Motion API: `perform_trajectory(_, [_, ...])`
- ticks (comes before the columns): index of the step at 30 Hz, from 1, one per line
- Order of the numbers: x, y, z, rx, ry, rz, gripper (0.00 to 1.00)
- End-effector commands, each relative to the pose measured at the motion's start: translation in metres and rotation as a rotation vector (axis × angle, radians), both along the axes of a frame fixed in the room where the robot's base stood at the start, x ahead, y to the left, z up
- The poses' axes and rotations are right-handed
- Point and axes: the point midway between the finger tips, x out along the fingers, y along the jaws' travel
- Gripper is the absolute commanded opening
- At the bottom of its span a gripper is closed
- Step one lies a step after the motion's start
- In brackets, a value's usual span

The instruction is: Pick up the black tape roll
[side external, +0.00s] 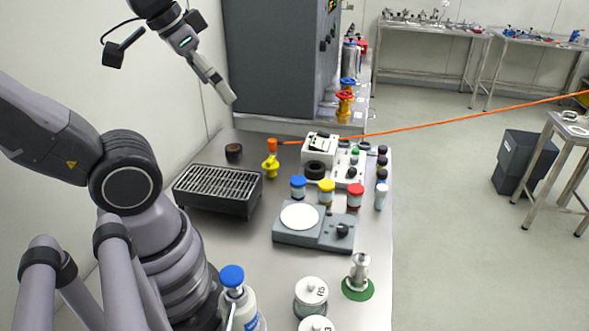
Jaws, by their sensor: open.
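My gripper (229,97) is up at the left, in front of the dark grey cabinet. It points down and to the right, well above the bench and apart from the roll. It is open, and nothing shows between its fingers.
Jars with blue (298,187), yellow (326,192) and red lids stand in front. A grey plate stirrer (301,227) and a black grated box (220,188) are nearby. An orange line (450,122) stretches away right.

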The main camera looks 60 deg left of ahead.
Motion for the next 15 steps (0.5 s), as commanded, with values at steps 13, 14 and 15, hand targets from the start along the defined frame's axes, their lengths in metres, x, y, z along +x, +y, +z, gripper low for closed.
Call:
perform_trajectory(13, [0.018,0.022,-0.002,0.107,0.082,0.001,0.95])
perform_trajectory(14, [0.024,0.03,-0.002,0.143,0.11,0.0,0.95])
perform_trajectory(15, [0.033,0.043,-0.003,0.198,0.154,-0.004,0.95])
